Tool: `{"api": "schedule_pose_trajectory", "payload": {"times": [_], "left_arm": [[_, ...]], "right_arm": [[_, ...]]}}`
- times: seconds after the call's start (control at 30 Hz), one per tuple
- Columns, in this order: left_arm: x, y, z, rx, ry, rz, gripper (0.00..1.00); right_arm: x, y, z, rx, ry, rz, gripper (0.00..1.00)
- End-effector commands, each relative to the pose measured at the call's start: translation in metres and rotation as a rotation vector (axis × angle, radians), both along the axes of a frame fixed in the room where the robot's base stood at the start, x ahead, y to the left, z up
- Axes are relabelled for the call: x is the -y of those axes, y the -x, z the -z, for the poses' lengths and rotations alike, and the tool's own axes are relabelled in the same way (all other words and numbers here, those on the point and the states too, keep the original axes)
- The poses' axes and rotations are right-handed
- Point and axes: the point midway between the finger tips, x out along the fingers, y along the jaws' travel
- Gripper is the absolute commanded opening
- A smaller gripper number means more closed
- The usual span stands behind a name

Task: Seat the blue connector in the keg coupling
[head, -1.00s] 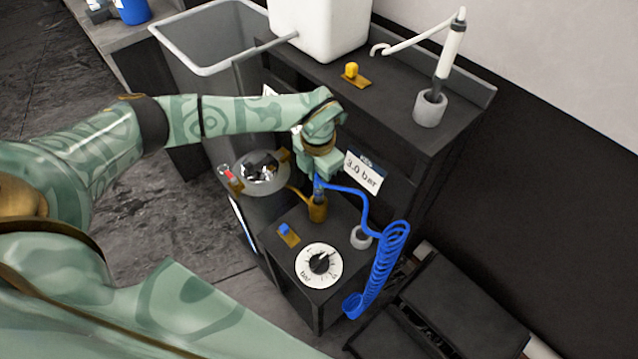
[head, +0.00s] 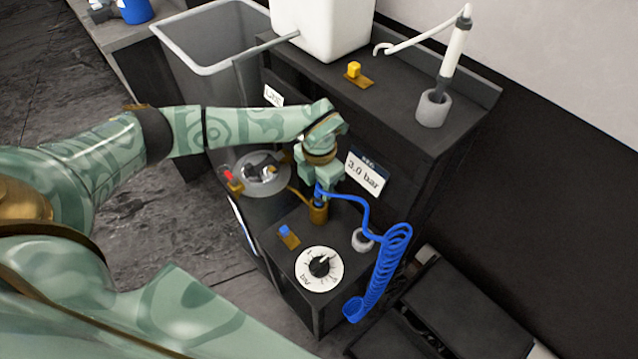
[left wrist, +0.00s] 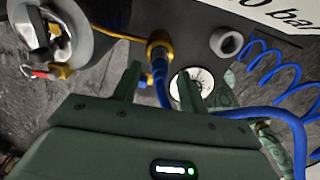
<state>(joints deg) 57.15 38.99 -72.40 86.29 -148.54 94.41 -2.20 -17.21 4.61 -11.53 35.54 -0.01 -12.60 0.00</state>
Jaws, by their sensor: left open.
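The blue connector (head: 319,191) stands upright at the mouth of the brass keg coupling (head: 318,213), on the low black cabinet. In the left wrist view the connector (left wrist: 160,68) meets the coupling's brass ring (left wrist: 159,46), with its lower end hidden inside. My left gripper (head: 319,183) is just above the coupling, pointing down. In the left wrist view its fingers (left wrist: 159,75) are apart, one on each side of the connector, with gaps between. A blue hose runs from the connector to the right. My right gripper is not in view.
A blue coiled hose (head: 388,265) hangs at the cabinet's right edge, by a grey ring holder (head: 362,239). A white dial (head: 319,269) and a small blue-topped brass valve (head: 287,235) are in front. A round metal vessel (head: 262,173) stands left. The raised black shelf is close behind.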

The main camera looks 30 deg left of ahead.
Motion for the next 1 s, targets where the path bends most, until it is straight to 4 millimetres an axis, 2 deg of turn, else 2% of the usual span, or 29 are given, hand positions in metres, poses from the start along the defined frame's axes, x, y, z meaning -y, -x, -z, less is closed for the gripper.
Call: {"api": "schedule_pose_trajectory", "payload": {"times": [0.3,0.5,0.67,1.0], "left_arm": [[-0.001,-0.001,-0.076,0.009,-0.001,0.000,0.42],[0.000,-0.001,-0.109,0.006,0.000,0.000,0.42],[0.000,0.000,-0.118,0.001,-0.001,0.000,0.42],[0.000,0.000,-0.118,0.001,0.000,0.000,0.42]], "right_arm": [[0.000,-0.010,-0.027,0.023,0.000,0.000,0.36],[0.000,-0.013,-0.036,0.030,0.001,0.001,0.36],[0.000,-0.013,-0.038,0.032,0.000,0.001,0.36],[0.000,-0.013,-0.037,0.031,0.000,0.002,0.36]]}}
